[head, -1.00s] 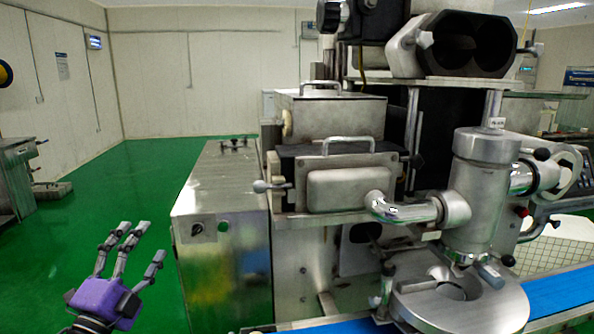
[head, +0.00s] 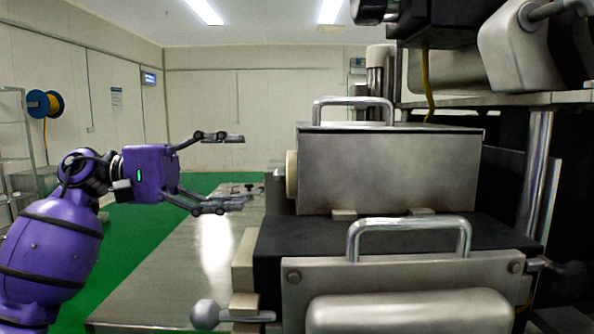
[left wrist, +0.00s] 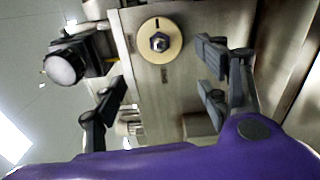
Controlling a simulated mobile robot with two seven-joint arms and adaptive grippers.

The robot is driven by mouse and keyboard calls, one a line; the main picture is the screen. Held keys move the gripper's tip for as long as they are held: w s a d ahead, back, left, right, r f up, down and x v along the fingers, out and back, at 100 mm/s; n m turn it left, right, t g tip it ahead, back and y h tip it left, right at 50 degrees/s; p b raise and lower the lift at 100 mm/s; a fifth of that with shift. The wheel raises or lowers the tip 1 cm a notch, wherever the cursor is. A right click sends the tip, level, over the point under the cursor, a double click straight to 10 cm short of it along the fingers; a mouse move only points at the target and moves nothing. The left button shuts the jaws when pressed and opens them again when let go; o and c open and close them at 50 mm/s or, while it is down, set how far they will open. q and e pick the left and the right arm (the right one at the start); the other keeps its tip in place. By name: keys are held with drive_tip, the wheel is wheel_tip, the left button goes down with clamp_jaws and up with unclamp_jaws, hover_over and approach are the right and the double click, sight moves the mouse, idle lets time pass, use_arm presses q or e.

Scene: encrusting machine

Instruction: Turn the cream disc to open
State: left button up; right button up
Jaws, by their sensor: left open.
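The cream disc (head: 291,174) sits on the left side of the steel box (head: 390,172), seen edge-on in the head view. In the left wrist view the cream disc (left wrist: 161,41) faces me, with a dark hex bolt at its centre and a short dark mark near its rim. My left gripper (head: 243,168) is open and empty, its fingers pointing right at the disc with a gap between them. In the left wrist view my left gripper's (left wrist: 160,90) fingers stand either side below the disc, not touching it. My right gripper is not in view.
A ball-ended lever (head: 206,314) juts out left below the box. Handles stand on the box top (head: 353,102) and the front cover (head: 408,224). A long steel cabinet top (head: 190,270) lies under my left gripper. Open floor (head: 115,250) is to the left.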

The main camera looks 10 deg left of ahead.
sight(292, 174)
use_arm(q)
drive_tip(key=d+m+p, duration=0.1)
drive_tip(key=d+p, duration=0.1)
drive_tip(key=d, duration=0.5)
drive_tip(key=shift+s+d+r, duration=0.15)
drive_tip(key=shift+s+d, duration=0.05)
drive_tip(key=shift+d, duration=0.05)
drive_tip(key=shift+c, duration=0.9)
drive_tip(key=shift+s, duration=0.1)
drive_tip(key=shift+c, duration=1.4)
drive_tip(key=c, duration=0.6)
drive_tip(key=shift+c, duration=0.2)
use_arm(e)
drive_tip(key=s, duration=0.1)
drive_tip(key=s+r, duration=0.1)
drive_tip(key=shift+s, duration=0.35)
use_arm(q)
drive_tip(key=shift+r, duration=0.1)
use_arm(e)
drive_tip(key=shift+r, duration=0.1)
